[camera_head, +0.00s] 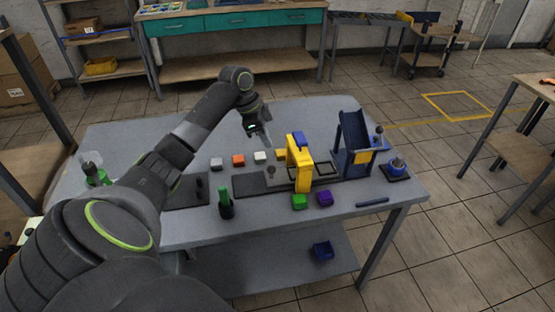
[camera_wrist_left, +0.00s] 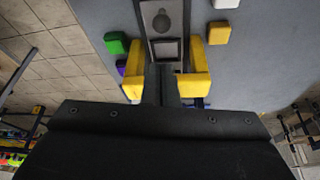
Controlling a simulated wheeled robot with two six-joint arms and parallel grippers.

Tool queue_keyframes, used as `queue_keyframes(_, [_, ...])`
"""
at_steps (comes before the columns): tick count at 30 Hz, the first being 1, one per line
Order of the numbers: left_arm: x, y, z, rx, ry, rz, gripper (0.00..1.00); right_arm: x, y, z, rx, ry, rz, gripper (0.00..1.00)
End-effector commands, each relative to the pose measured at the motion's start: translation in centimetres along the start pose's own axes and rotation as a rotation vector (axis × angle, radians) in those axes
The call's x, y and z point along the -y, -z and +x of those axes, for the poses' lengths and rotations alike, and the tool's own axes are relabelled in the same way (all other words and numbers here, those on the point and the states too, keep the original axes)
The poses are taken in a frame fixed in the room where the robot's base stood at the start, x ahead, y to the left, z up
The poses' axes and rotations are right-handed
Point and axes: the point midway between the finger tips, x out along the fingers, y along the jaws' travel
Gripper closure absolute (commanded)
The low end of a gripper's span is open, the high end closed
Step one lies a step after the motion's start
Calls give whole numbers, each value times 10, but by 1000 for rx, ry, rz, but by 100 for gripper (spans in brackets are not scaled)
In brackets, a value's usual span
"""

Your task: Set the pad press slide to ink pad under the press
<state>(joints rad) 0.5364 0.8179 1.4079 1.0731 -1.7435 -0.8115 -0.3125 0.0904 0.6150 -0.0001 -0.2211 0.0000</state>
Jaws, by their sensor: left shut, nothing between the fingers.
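The pad press is a yellow arch (camera_head: 303,172) with a blue block (camera_head: 299,138) on top. Its yellow sides also show in the left wrist view (camera_wrist_left: 196,59). A dark slide track (camera_head: 247,187) runs through the arch. A grey round piece (camera_head: 271,172) lies left of the arch; it also shows in the left wrist view (camera_wrist_left: 161,22). A square framed part (camera_wrist_left: 166,50) lies by the arch between its yellow sides; its exact position under the press is hard to tell. My left gripper (camera_head: 267,142) is shut and empty, above and behind the track. My right gripper is out of view.
White (camera_head: 260,156), orange (camera_head: 238,160), green (camera_head: 299,202) and purple (camera_head: 324,198) blocks lie around the press. A dark blue stand (camera_head: 354,145) stands to the right. The table's back left (camera_head: 130,140) is clear.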

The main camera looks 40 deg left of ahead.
Motion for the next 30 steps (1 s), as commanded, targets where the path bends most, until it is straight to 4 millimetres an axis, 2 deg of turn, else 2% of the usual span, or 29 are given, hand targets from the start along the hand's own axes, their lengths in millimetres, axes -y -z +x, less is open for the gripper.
queue_keyframes(5, [-1,0,14,0,-6,-2,100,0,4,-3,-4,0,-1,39])
queue_keyframes(11, [-2,1,50,0,-6,-3,100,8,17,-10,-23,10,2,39])
queue_keyframes(18, [-1,0,88,-1,-4,-2,100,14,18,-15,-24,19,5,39])
queue_keyframes(24, [-1,0,100,1,-1,-1,100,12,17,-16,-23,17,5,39])
queue_keyframes(30, [-1,0,101,1,0,0,100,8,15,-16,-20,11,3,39])
